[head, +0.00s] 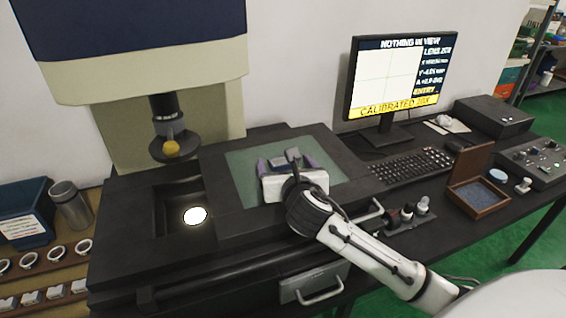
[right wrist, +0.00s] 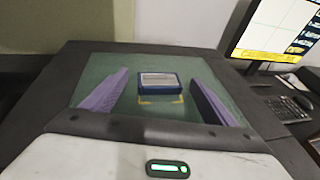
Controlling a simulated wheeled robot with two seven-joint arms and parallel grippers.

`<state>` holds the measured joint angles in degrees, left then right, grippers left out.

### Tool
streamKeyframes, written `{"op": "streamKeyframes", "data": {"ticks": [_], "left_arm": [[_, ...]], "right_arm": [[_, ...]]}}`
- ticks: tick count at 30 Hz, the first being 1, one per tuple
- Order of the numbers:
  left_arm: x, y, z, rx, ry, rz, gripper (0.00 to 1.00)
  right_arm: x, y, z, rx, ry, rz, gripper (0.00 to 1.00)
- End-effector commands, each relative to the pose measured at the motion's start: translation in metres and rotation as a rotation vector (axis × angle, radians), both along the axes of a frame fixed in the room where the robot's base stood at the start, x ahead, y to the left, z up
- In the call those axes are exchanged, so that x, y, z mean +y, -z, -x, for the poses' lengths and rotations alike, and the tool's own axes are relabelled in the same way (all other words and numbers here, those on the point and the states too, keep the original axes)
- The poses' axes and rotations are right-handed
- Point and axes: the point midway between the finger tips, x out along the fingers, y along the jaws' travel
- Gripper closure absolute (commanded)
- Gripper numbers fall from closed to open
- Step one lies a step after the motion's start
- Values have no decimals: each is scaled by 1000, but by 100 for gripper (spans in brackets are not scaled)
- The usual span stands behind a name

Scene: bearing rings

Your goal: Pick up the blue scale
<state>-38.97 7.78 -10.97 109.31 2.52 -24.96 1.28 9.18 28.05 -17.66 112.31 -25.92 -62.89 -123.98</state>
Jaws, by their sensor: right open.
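The blue scale is a small blue-edged block with a silver-grey face (right wrist: 158,80). It lies on the green glass stage (right wrist: 90,70) of the measuring machine, just behind a yellow corner mark. My right gripper (right wrist: 155,98) is open, its two purple fingers wide apart on either side of the scale's line. Clear gaps show between the scale and both fingers. In the head view my right gripper (head: 287,163) is over the glass, and its body and arm partly hide the scale (head: 284,155). My left gripper is not in view.
A lens column (head: 167,125) hangs left of the glass, above a lit white spot (head: 195,215). A monitor (head: 400,75), a keyboard (head: 412,165) and an open wooden box (head: 476,195) stand to the right. Rings (head: 55,253) lie on a rack at left.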

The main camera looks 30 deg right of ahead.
Motion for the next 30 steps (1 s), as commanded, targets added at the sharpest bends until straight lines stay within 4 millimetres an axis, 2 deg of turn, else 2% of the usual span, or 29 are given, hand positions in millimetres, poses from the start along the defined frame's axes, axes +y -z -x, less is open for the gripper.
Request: {"op": "streamKeyframes", "data": {"ticks": [3,9,12,20,23,30], "left_arm": [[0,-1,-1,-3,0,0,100],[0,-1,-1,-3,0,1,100],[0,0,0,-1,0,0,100],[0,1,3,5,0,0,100],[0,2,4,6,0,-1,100],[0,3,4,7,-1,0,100]], "right_arm": [[0,0,0,0,0,0,22],[0,0,1,0,0,0,56],[0,-1,0,-1,0,0,69],[0,-7,0,-4,0,2,69],[0,-21,0,-6,0,3,69],[0,-71,0,-8,0,4,69]]}}
